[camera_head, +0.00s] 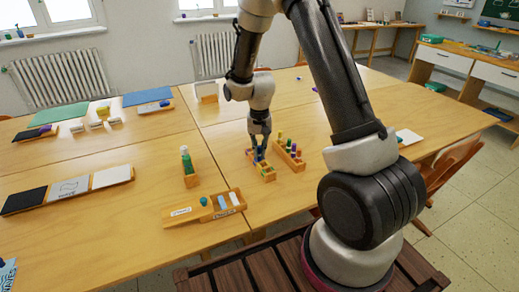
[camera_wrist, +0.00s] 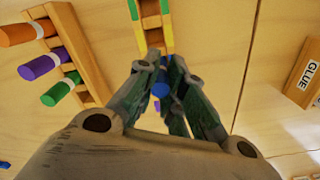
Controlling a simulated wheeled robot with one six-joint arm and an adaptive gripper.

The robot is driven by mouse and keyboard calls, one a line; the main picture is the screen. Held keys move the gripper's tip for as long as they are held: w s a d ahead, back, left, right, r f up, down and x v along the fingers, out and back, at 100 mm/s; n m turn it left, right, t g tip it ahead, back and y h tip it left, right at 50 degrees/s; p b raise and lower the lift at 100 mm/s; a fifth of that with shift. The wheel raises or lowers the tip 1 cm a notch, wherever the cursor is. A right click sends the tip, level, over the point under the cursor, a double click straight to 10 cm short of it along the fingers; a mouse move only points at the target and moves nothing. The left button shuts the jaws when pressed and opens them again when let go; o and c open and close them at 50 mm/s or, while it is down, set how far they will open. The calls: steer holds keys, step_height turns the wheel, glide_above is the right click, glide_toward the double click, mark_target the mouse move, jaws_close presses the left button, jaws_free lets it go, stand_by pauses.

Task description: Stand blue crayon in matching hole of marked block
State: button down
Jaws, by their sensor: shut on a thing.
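My gripper (camera_head: 259,150) points down over a small wooden block (camera_head: 266,175) in the middle of the table. In the wrist view its fingers (camera_wrist: 161,78) are shut on a blue crayon (camera_wrist: 160,90), seen nearly end-on. The block (camera_wrist: 153,22) shows there with green and yellow marks, just beyond the fingertips. The crayon is at the block's near end. The fingers hide its lower end, so I cannot tell whether it sits in a hole.
A second wooden rack (camera_head: 290,158) with several crayons stands close to the right of the block; it shows at left in the wrist view (camera_wrist: 83,75).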

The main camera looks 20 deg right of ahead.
steer(key=c, duration=1.4)
jaws_free()
steer(key=shift+c, duration=0.2)
steer(key=shift+o, duration=1.3)
steer(key=shift+r, duration=3.05)
